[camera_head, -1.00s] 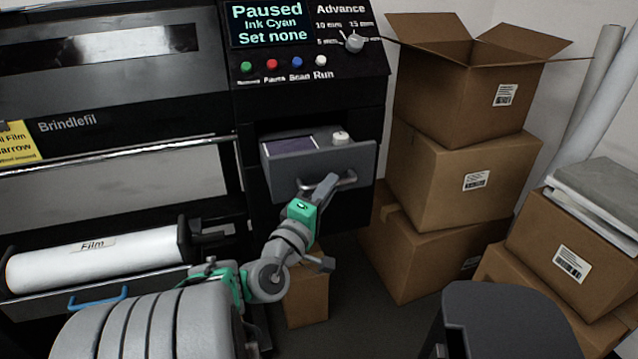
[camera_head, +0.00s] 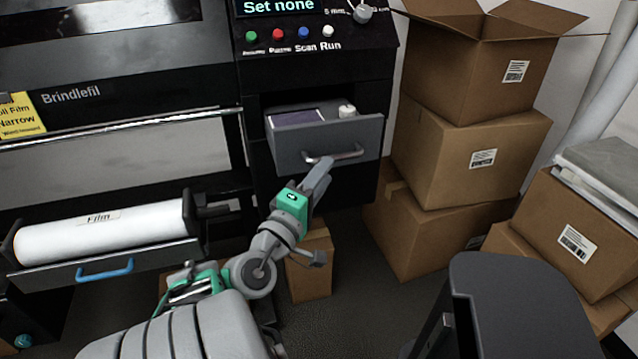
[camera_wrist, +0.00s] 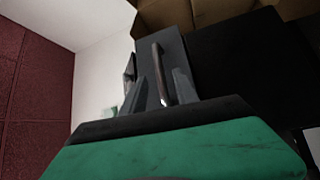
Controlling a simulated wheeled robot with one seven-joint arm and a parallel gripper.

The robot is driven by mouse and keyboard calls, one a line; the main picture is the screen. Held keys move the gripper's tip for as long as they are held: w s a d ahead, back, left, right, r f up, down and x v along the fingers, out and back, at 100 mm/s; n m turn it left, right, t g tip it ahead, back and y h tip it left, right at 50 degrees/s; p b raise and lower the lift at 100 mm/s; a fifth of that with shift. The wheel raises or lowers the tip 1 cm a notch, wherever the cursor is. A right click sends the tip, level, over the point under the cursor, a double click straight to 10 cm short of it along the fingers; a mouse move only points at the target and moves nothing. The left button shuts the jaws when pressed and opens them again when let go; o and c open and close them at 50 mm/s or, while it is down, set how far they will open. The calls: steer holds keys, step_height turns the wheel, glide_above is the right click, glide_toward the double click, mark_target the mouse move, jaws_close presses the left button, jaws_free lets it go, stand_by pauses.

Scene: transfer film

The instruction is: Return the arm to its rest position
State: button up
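My arm reaches up from the lower left of the head view, with its green-and-grey wrist in the middle. My gripper (camera_head: 322,174) is just below and in front of the metal handle (camera_head: 336,154) of a grey drawer (camera_head: 362,136), which is pulled out. In the wrist view, the two fingers of my gripper (camera_wrist: 161,93) stand apart, and the handle (camera_wrist: 158,70) shows between and beyond them. Nothing is held. The drawer front also shows in the wrist view (camera_wrist: 176,48).
A white film roll (camera_head: 100,232) lies in an open tray with a blue handle (camera_head: 105,269) at left. Stacked cardboard boxes (camera_head: 470,160) stand right of the machine. A small box (camera_head: 310,270) is on the floor below the drawer. A dark grey object (camera_head: 520,310) fills the lower right.

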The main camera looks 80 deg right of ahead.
steer(key=shift+v, duration=1.4)
steer(key=shift+w, duration=0.1)
